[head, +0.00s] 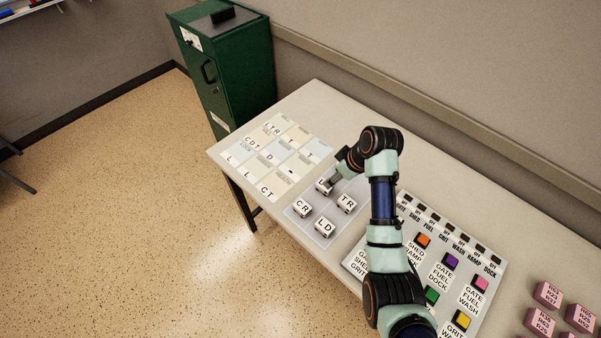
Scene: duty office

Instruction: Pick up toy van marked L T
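Several small white toy vans with black letters sit on a pale tray (295,213) on the table. The van marked C R (303,208) is at the left, the one marked L D (325,226) is at the front, and the one marked T R (347,203) is at the right. Another white van (322,187) is at the back of the tray. My gripper (333,183) is low over this back van and partly hides it. Its marking cannot be read. Whether the fingers touch it, or are open or shut, is too small to tell.
A grid sheet (262,181) with lettered cells lies left of the tray. A panel (495,262) with coloured blocks and printed labels lies to the right, partly behind my arm. Pink blocks (548,294) stand at the far right. A green cabinet (235,70) stands behind the table's left end.

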